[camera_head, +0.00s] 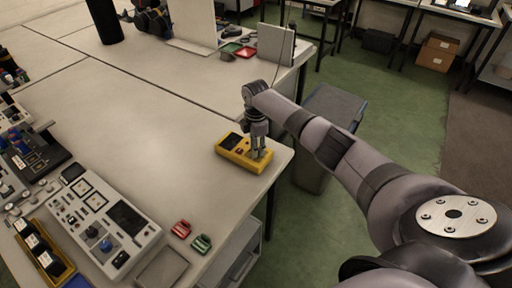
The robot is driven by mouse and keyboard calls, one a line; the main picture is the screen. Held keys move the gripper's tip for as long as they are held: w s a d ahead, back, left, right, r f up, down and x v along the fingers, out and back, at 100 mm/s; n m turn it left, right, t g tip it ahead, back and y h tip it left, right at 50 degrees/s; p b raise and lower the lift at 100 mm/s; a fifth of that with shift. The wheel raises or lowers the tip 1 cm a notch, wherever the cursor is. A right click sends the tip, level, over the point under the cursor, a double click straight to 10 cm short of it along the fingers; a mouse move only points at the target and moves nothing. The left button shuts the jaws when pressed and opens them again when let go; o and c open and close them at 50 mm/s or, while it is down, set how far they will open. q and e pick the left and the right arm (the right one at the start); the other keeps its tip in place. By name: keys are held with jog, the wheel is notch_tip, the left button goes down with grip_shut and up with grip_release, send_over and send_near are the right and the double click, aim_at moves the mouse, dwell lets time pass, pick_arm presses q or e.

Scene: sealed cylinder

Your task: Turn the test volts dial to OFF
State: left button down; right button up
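A yellow handheld tester (232,152) lies flat on the light grey table near its right corner. It has a dark display at its left part. My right gripper (257,155) points down over the right part of the tester, with its fingertips at or just above the face. The fingers cover that part, so the dial and its setting cannot be made out. Whether the fingers are closed on a dial is too small to tell. My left gripper does not show.
A grey instrument panel (104,220) with knobs stands at the left front. Small red (181,229) and green (202,243) pieces lie near the table's front edge. A grey bin (333,112) stands on the floor beyond the right edge. The table left of the tester is clear.

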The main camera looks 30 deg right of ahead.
jog(key=o, duration=0.3)
notch_tip(320, 180, up, 12)
jog(key=shift+f, duration=0.1)
dwell(0.6)
dwell(0.4)
